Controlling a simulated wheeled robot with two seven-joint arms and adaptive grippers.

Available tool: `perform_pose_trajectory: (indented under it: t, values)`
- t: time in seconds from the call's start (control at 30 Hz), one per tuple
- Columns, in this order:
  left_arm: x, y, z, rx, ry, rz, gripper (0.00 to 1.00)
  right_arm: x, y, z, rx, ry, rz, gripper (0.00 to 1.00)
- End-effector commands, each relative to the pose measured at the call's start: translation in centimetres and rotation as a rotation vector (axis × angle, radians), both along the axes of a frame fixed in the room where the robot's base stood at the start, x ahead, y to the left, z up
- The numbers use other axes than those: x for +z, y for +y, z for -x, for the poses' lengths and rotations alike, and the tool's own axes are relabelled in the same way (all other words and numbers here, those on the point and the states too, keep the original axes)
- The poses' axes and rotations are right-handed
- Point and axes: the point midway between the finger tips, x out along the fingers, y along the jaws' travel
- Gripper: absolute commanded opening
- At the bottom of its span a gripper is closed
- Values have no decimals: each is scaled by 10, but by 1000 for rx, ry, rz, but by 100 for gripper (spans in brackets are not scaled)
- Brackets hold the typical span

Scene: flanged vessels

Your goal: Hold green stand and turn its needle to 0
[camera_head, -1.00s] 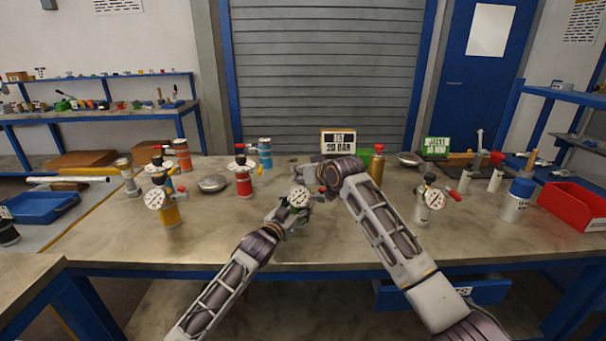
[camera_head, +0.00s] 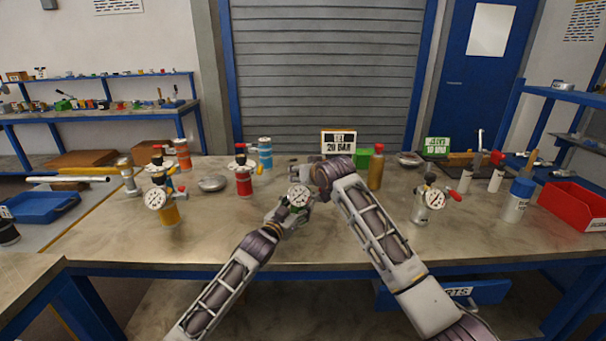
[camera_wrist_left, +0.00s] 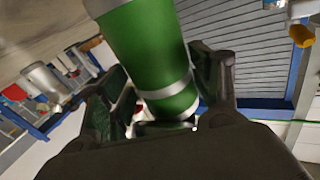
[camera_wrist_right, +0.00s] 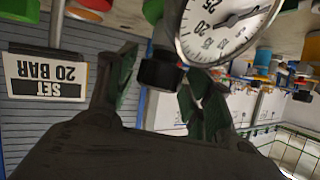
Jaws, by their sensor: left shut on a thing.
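The green stand (camera_wrist_left: 150,45) is a green cylinder with a pale band, tilted in the left wrist view. My left gripper (camera_wrist_left: 165,120) is shut on it, with a finger on each side. In the head view my left gripper (camera_head: 290,214) is just below the stand's round white gauge (camera_head: 299,196). My right gripper (camera_wrist_right: 160,100) is open, its fingers on either side of a black knob (camera_wrist_right: 160,72) below the gauge (camera_wrist_right: 222,25); contact is unclear. The gauge's dark needle is partly visible, but its exact reading is cut off. In the head view the right gripper (camera_head: 303,172) is just above the gauge.
A SET 20 BAR sign (camera_head: 338,142) and a brass-coloured cylinder (camera_head: 376,168) stand behind my arms. Yellow (camera_head: 168,212) and red (camera_head: 243,180) vessels stand at left. A grey gauge vessel (camera_head: 424,208) and red bin (camera_head: 574,205) are at right.

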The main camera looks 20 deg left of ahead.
Motion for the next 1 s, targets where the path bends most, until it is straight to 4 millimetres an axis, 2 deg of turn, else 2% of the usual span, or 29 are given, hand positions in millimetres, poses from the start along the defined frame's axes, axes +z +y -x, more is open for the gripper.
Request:
perform_pose_trajectory:
  t: [0.57, 1.0]
  values:
    - [2, 0, 0, 0, -4, 0, 31, 4, -4, 2, -2, -3, 0, 58]
    - [2, 0, 0, 0, -4, 0, 31, 15, -19, 22, -1, -5, 0, 58]
